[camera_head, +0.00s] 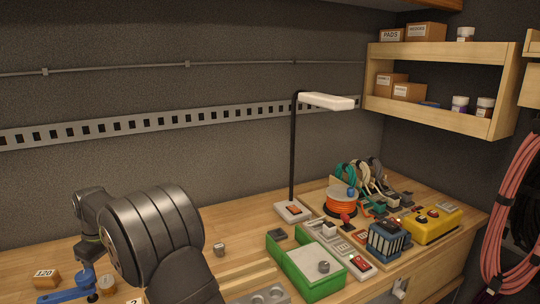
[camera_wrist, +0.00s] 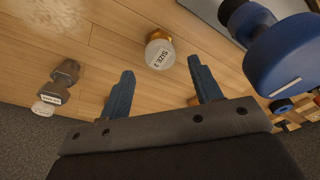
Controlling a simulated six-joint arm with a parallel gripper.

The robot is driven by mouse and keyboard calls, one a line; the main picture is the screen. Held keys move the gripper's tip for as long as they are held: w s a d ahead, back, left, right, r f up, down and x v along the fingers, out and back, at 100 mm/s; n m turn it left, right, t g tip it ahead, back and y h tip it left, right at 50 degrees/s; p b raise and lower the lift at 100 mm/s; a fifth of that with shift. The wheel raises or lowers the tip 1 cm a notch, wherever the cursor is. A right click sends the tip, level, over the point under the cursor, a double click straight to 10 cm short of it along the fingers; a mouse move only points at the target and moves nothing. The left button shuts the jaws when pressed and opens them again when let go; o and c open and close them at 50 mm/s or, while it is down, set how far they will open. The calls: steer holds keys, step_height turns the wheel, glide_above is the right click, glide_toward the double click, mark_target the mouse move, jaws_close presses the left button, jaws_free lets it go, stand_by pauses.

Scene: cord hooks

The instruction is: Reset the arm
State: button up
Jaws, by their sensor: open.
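My gripper (camera_wrist: 161,66) shows in the wrist view with its two blue fingers spread wide apart. It is open and nothing is held between the fingers. In the head view, my dark arm (camera_head: 160,240) fills the lower left foreground and covers part of the bench.
A green tray (camera_head: 283,257), a desk lamp (camera_head: 325,101), an orange cord spool (camera_head: 341,204), a blue rack (camera_head: 385,243) and a yellow box (camera_head: 432,224) crowd the right of the bench. A large blue object (camera_wrist: 287,55) is at the wrist view's right. The back-left bench looks clearer.

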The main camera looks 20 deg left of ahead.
mark_target(106, 279)
step_height(106, 279, up, 6)
steer(key=f, duration=0.8)
steer(key=a+f, duration=0.1)
steer(key=f, duration=0.3)
steer(key=shift+f, duration=0.1)
step_height(106, 279, up, 4)
steer(key=shift+f, duration=0.1)
steer(key=w+d+r, duration=0.7)
steer(key=d, duration=0.3)
steer(key=w+d+m+t+h, duration=0.1)
steer(key=w+d+m, duration=0.4)
steer(key=w, duration=0.4)
steer(key=w+d+m, duration=0.5)
steer(key=w+m, duration=0.1)
steer(key=w, duration=0.4)
steer(key=w+d+m+t+h, duration=0.1)
steer(key=w+d+m, duration=0.45)
steer(key=w, duration=0.35)
steer(key=a+f, duration=0.1)
steer(key=a, duration=0.1)
steer(key=a+f, duration=0.2)
steer(key=a, duration=0.1)
steer(key=a+f, duration=0.2)
steer(key=shift+s+a, duration=0.3)
steer(key=shift+a, duration=0.1)
steer(key=shift+a+f, duration=0.2)
steer(key=shift+a, duration=0.1)
